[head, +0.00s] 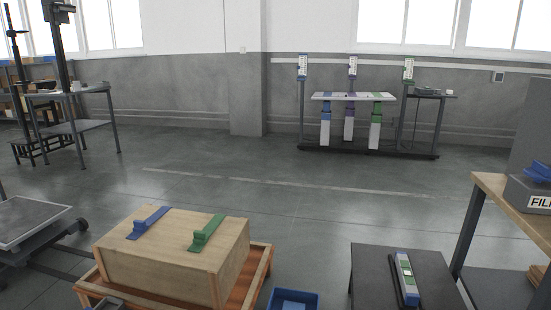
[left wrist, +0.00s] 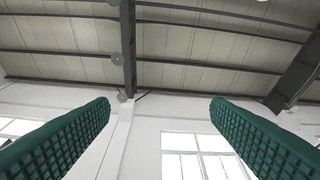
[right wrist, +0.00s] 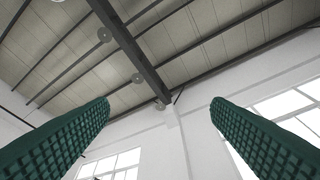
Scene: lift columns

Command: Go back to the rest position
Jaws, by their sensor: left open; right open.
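My left gripper (left wrist: 160,112) shows in the left wrist view as two green gridded fingers spread wide apart with nothing between them. My right gripper (right wrist: 160,112) looks the same in the right wrist view, open and empty. Both wrist views look up at the ceiling beams, the white wall and windows. Neither gripper shows in the head view.
A wooden box (head: 160,257) with a blue piece (head: 150,222) and a green piece (head: 206,232) on top stands front left. A dark table (head: 375,272) holds a long device (head: 407,278). A workbench (head: 496,190) stands right. The middle floor is clear up to the rack (head: 350,97).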

